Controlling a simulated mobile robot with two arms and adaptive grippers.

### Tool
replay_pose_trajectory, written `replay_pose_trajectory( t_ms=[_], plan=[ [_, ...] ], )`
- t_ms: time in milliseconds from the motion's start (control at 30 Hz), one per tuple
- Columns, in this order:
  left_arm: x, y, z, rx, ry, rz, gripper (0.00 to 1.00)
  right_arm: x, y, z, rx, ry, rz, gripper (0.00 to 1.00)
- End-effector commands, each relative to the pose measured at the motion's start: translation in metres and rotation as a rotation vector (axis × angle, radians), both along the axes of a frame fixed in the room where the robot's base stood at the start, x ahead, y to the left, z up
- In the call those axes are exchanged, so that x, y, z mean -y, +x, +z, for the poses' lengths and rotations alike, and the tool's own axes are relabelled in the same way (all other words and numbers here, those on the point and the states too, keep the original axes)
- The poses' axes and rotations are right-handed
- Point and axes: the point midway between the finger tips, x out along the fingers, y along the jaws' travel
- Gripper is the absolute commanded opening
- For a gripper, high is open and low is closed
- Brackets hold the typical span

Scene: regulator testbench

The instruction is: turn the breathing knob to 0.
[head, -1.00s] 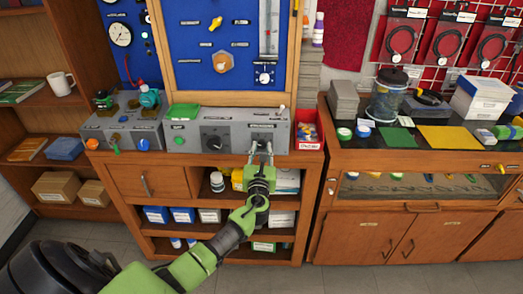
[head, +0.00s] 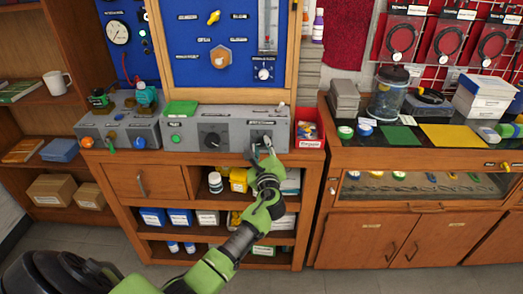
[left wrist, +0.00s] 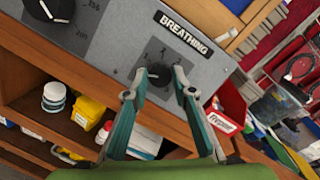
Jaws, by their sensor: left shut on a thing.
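The breathing knob (left wrist: 158,73) is a small dark knob on the front of a grey panel box (head: 190,124), just below the "BREATHING" label (left wrist: 184,33). Small scale marks show around it in the left wrist view; its pointer setting is too small to read. My left gripper (head: 262,146) is at the right part of the panel, shut on the knob. In the left wrist view its two fingertips (left wrist: 159,92) stand on either side of the knob. In the head view the fingers largely hide the knob. My right gripper is in neither view.
A larger black dial (head: 212,139) sits left of the knob on the same panel. A red bin (head: 310,142) stands close at the panel's right end. Below is a wooden cabinet with open shelves holding bottles and boxes.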

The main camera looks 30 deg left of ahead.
Motion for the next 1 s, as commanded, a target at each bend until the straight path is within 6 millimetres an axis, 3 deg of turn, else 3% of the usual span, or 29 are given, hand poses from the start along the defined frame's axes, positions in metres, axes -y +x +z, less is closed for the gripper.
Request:
replay_pose_trajectory(
  t_ms=[333, 867, 900, 967, 1000],
  plan=[
    [0.0008, 0.0002, -0.0009, 0.07, -0.119, 0.028, 0.03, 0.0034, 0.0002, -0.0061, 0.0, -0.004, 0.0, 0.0],
    [0.0006, 0.0002, -0.0005, 0.083, -0.14, 0.033, 0.03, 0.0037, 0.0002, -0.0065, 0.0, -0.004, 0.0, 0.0],
    [0.0006, 0.0002, -0.0005, 0.083, -0.139, 0.033, 0.29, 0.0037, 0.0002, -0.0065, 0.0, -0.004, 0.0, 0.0],
    [0.0007, 0.0002, -0.0004, 0.082, -0.139, 0.032, 0.41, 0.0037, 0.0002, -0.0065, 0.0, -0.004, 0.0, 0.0],
    [0.0007, 0.0002, -0.0004, 0.082, -0.139, 0.032, 0.41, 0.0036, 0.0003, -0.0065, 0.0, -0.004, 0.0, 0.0]
  ],
)
